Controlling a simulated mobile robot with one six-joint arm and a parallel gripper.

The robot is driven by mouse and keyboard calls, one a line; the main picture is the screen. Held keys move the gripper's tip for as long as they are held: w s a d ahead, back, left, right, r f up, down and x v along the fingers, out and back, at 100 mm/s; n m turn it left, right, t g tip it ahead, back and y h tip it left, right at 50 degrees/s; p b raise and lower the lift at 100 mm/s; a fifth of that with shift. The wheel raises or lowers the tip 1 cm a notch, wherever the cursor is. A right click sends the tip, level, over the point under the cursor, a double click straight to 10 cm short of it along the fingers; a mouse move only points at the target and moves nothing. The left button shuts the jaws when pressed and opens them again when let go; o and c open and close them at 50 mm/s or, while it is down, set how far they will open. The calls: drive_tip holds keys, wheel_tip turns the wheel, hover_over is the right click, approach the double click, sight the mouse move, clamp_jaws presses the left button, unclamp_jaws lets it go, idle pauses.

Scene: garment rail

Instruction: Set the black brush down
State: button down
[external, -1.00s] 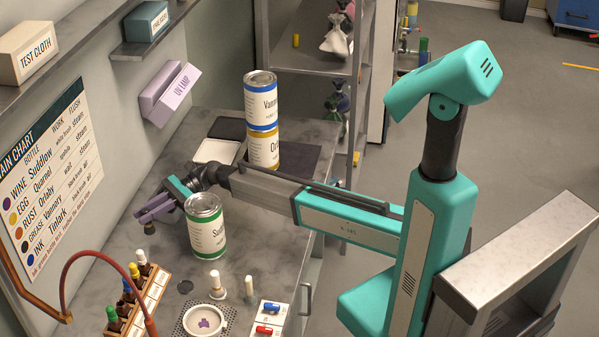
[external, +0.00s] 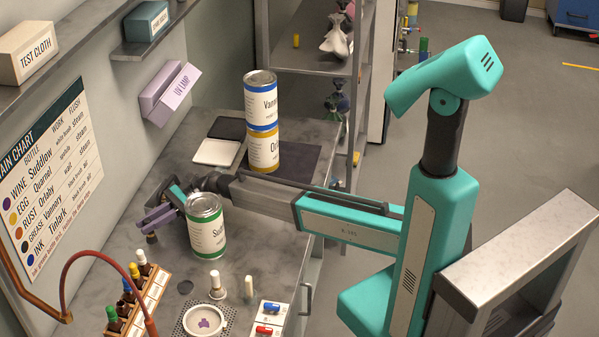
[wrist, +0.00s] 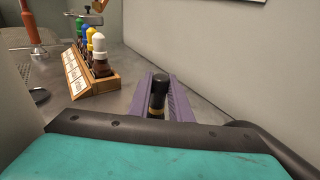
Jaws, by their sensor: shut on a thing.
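My gripper (external: 152,220) is at the left of the bench, beside the green-banded can. Its purple fingers are shut on the black brush (wrist: 158,92), which stands roughly upright between them in the wrist view. The brush has a dark top and a lighter band lower down. In the external view only its lower end (external: 152,237) shows below the fingers, close to the bench top. I cannot tell whether it touches the bench (external: 262,232).
The green-banded can (external: 207,230) stands close to my gripper and wrist. A wooden rack of dropper bottles (external: 133,295) is nearer the camera. A white brush (external: 217,285) and a white bowl (external: 205,322) stand to its right. The wall is close behind.

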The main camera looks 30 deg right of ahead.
drive_tip(key=c, duration=1.6)
unclamp_jaws()
drive_tip(key=shift+r+p, duration=0.25)
drive_tip(key=shift+p, duration=0.2)
drive_tip(key=d+b, duration=0.1)
drive_tip(key=d, duration=0.2)
drive_tip(key=d+b, duration=0.2)
drive_tip(key=d, duration=0.2)
drive_tip(key=w+d+r+b, duration=0.1)
drive_tip(key=d+b, duration=0.1)
drive_tip(key=d, duration=0.1)
drive_tip(key=shift+w+d, duration=0.1)
drive_tip(key=shift+d, duration=0.25)
drive_tip(key=shift+w+d+r, duration=0.1)
drive_tip(key=shift+d, duration=0.5)
